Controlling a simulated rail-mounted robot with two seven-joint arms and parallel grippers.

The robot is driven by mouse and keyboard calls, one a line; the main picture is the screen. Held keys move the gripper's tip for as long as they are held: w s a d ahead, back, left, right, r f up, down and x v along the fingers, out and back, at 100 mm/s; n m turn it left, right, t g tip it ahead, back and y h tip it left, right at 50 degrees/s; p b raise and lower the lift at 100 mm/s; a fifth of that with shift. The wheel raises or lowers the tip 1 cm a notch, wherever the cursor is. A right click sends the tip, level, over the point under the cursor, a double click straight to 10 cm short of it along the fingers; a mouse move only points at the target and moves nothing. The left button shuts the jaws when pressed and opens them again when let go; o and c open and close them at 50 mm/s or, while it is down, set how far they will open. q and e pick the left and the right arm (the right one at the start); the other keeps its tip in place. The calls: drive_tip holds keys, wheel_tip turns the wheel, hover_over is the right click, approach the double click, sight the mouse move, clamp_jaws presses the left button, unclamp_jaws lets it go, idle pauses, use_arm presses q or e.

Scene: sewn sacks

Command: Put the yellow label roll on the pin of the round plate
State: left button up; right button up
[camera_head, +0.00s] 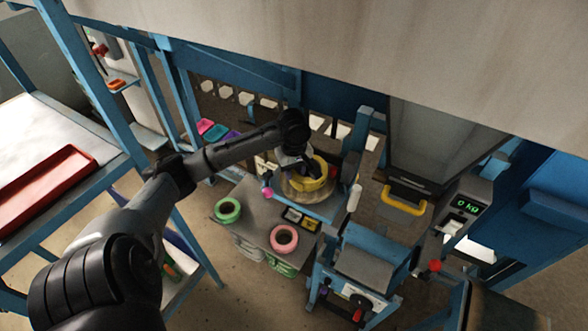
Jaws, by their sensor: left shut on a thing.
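The yellow label roll (327,182) is in my left gripper (309,172), whose jaws are shut on it. It is over or on the round plate (304,196), a tan disc at the back of the small grey table. The pin of the plate is hidden behind the roll and gripper. I cannot tell whether the roll is around the pin or still above it. My right gripper is not in view.
A green roll (228,210) and a pink roll (284,238) lie on the grey table (246,229). A dark tray (300,219) and a magenta ball (267,193) are close to the plate. A scale display (467,206) stands at right, a red tray (45,188) at left.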

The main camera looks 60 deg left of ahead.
use_arm(q)
drive_tip(key=o, duration=0.8)
drive_tip(key=shift+c, duration=0.2)
wheel_tip(320, 180, up, 12)
drive_tip(key=b, duration=0.1)
drive_tip(key=shift+r, duration=0.15)
